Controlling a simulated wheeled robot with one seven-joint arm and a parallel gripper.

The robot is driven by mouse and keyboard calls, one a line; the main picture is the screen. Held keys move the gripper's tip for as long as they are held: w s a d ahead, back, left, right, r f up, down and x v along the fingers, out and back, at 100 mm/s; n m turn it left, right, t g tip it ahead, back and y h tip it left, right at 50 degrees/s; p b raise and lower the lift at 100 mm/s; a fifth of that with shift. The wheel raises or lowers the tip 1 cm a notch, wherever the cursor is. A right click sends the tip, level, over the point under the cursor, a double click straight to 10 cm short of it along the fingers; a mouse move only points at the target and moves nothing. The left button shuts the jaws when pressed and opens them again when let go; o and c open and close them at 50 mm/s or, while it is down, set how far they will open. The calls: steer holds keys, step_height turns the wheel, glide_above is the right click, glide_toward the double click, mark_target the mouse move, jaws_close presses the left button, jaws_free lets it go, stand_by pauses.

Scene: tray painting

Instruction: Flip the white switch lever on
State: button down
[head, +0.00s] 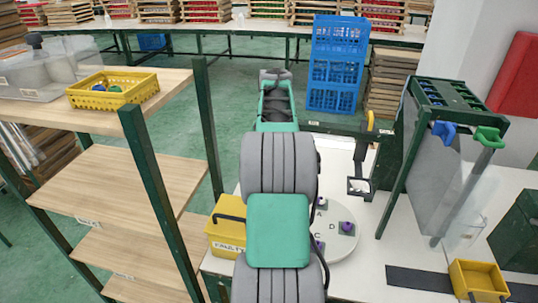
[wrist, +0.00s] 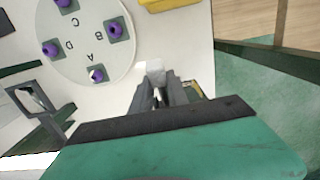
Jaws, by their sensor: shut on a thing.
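In the wrist view my gripper (wrist: 158,92) points away from the camera over the white tabletop. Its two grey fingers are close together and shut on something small. A pale white block-like piece (wrist: 155,68) shows right at the fingertips, and it appears to be the white switch lever or part of its switch. The fingers hide much of it, so I cannot tell which way the lever is tilted. In the head view my arm hides the gripper and the switch.
A white round disc (wrist: 83,38) with several purple knobs lies beside the gripper. A yellow box (head: 226,238) stands left of my arm. A dark frame (wrist: 38,100) stands left of the fingers. A wooden shelf (head: 135,180) is at left, a green-framed rack (head: 440,95) at right.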

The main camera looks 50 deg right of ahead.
stand_by(0.3)
steer(key=c, duration=1.3)
jaws_free()
steer(key=r+p, duration=0.1)
steer(key=r, duration=0.1)
steer(key=r+p, duration=0.1)
steer(key=r, duration=0.2)
steer(key=r+p, duration=0.2)
steer(key=r, duration=0.1)
steer(key=shift+w+d, duration=0.1)
steer(key=shift+d, duration=0.15)
steer(key=shift+f, duration=0.1)
steer(key=shift+c, duration=0.2)
